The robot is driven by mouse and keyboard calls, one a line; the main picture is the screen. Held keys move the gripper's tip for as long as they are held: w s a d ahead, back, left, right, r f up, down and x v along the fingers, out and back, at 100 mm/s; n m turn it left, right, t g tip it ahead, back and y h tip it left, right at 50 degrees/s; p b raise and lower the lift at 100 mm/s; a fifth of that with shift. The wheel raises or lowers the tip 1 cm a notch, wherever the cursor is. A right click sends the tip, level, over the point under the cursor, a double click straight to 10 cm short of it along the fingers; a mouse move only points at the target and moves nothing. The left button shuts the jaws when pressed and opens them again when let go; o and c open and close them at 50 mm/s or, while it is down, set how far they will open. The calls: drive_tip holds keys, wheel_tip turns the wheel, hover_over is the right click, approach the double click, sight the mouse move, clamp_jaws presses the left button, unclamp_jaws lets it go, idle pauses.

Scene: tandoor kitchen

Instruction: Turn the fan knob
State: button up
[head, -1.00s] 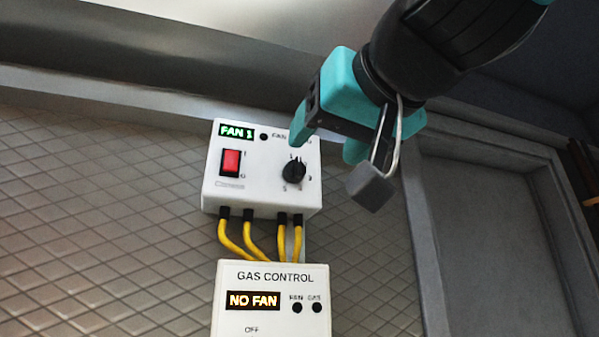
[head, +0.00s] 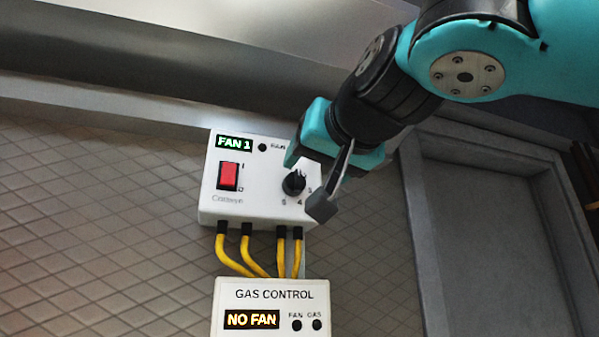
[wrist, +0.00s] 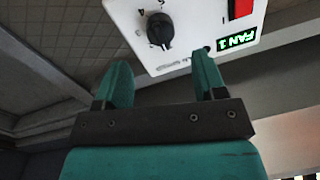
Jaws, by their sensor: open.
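The fan knob (head: 294,183) is a round black dial on the right half of a white fan control box (head: 259,205). The box has a green "FAN 1" display (head: 234,143) and a red rocker switch (head: 229,176). In the head view my gripper (head: 304,177) is in front of the box's right side and covers its upper right part. In the wrist view the knob (wrist: 160,31) is beyond the fingertips, between their lines and left of centre.
Several yellow cables (head: 232,252) run down from the box to a gas control box (head: 270,303) reading "NO FAN". A tiled wall (head: 110,220) is behind. A grey recessed frame (head: 490,220) stands to the right, and a metal hood edge (head: 180,75) runs above.

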sight(300, 179)
drive_tip(key=p+x, duration=0.2)
drive_tip(key=x, duration=0.4)
drive_tip(key=shift+w, duration=0.3)
drive_tip(key=shift+c, duration=0.2)
drive_tip(key=c, duration=0.9)
